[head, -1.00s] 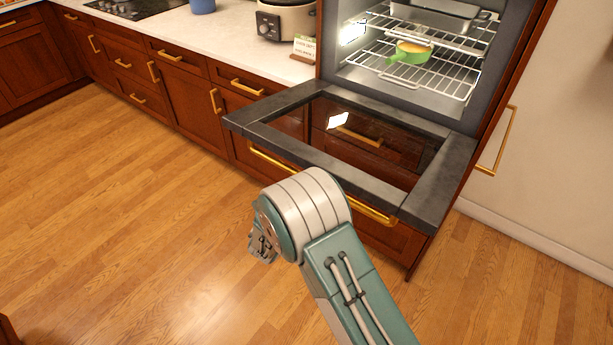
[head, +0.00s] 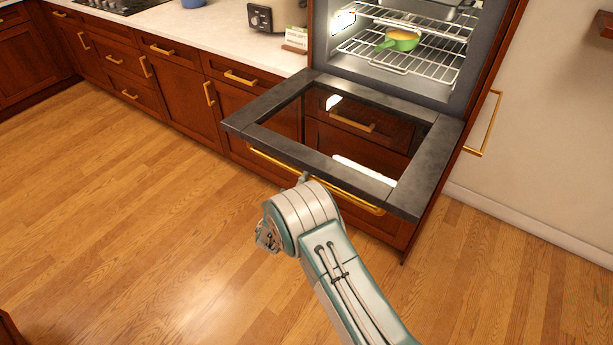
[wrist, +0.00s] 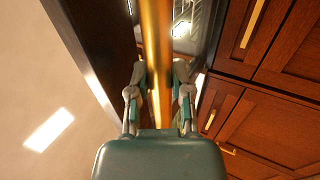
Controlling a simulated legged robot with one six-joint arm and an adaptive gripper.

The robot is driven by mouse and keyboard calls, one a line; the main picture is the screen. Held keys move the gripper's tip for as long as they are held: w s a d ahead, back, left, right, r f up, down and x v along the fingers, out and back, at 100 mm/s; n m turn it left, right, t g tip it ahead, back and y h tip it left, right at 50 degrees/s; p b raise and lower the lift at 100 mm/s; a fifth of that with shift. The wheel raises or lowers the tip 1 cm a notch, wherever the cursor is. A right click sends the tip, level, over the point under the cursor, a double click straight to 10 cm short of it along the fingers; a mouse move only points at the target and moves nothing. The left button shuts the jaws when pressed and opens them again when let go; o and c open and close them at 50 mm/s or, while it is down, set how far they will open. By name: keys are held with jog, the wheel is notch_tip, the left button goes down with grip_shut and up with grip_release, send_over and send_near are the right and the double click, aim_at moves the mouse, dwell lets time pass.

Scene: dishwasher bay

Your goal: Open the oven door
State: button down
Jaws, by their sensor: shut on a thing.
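The oven door (head: 290,150) is swung down open, its dark frame and glass panel lying roughly flat in front of the lit oven cavity (head: 410,70). Its gold handle (head: 350,196) runs below the door's near edge. In the wrist view the handle (wrist: 155,50) is a gold bar passing between the two fingers of my gripper (wrist: 160,78), which is shut on it. In the head view my arm's rounded joint hides most of the gripper and part of the handle.
A green pan (head: 400,40) sits on a wire rack (head: 430,65) inside the oven. Wooden cabinets (head: 175,95) with gold handles line the left under a pale counter (head: 225,35). The wooden floor (head: 130,220) is clear on the left and in front.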

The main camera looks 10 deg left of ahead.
jog(key=c, duration=0.5)
grip_release()
jog(key=shift+c, duration=0.2)
jog(key=v, duration=1.2)
jog(key=shift+w+a+f, duration=0.1)
jog(key=shift+f, duration=0.05)
